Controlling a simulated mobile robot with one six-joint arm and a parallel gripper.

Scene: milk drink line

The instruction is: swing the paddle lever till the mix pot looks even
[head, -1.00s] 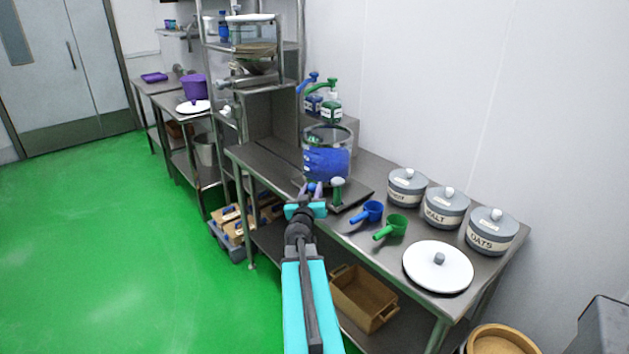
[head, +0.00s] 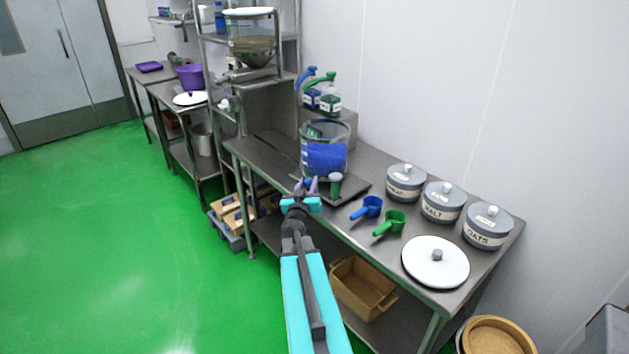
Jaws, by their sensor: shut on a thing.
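The mix pot (head: 325,153) is a clear round vessel standing on a dark base plate on the steel table. It holds blue contents, fairly uniform from this distance, with a slightly uneven upper edge. My gripper (head: 309,185) is at the pot's near side, low by the base plate. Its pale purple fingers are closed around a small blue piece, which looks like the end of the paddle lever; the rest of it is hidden. A green post with a pale top (head: 335,184) stands just right of my gripper, apart from it. The paddle inside the pot cannot be made out.
A blue scoop (head: 367,207) and a green scoop (head: 390,222) lie right of the base plate. Grey lidded jars (head: 442,203) line the wall side. A white lid (head: 436,262) lies near the table's right end. Pump bottles (head: 329,100) stand behind the pot.

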